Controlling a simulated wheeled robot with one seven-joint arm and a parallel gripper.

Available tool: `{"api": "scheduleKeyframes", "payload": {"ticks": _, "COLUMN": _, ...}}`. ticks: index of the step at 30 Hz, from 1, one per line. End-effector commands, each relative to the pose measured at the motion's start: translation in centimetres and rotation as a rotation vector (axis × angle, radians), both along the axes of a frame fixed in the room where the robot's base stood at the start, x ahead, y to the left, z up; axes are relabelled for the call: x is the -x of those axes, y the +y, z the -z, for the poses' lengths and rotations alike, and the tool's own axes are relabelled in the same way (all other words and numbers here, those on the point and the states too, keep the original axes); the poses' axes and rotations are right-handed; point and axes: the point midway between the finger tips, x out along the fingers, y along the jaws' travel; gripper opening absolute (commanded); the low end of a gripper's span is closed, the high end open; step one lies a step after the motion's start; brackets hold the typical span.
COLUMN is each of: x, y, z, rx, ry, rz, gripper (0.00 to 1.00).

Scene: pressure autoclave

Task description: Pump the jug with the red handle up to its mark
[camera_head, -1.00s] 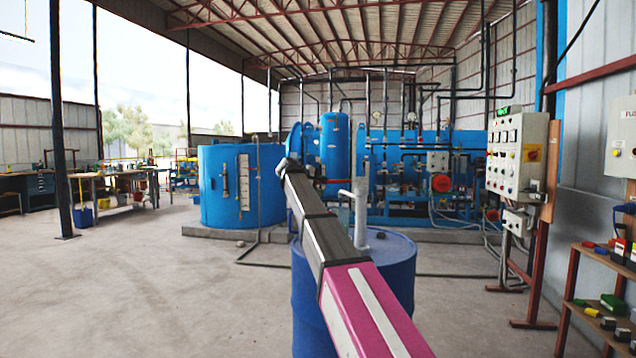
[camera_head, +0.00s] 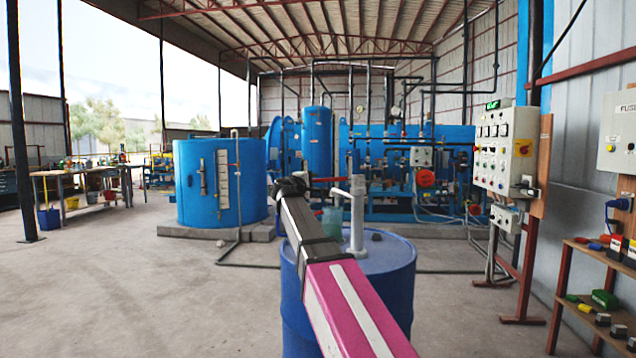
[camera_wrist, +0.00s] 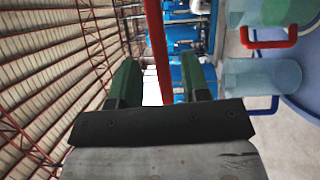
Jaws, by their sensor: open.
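A blue drum (camera_head: 395,258) stands ahead of me with a pale grey hand pump (camera_head: 357,225) upright on it. A thin reddish lever (camera_head: 330,180) runs left from the pump's top. A greenish see-through jug (camera_head: 331,220) stands on the drum, partly hidden by my arm. The wrist view shows a see-through jug with a red handle (camera_wrist: 268,43) at the upper right and a second clear jug (camera_wrist: 262,76) beside it. My gripper (camera_wrist: 162,85) is open, its green fingers apart. A red bar (camera_wrist: 156,45) shows between them; contact cannot be told. Marks and fill levels are not readable.
A control cabinet (camera_head: 506,150) and a shelf of small parts (camera_head: 600,305) stand on the right. A blue tank (camera_head: 220,185) and the autoclave plant (camera_head: 400,165) are behind the drum. Open concrete floor lies to the left.

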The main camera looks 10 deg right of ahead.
Motion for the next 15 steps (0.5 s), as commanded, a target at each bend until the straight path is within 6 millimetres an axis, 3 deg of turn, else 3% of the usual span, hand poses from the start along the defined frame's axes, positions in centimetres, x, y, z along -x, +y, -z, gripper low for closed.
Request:
{"api": "scheduleKeyframes", "payload": {"ticks": 6, "x": -2.6, "y": -2.0, "z": -0.1, "rx": 0.001, "ry": 0.001, "rz": 0.001, "gripper": 0.43}}
{"api": "scheduleKeyframes", "payload": {"ticks": 15, "x": -3.5, "y": -2.9, "z": -0.1, "rx": -0.001, "ry": 0.001, "rz": 0.0, "gripper": 0.43}}
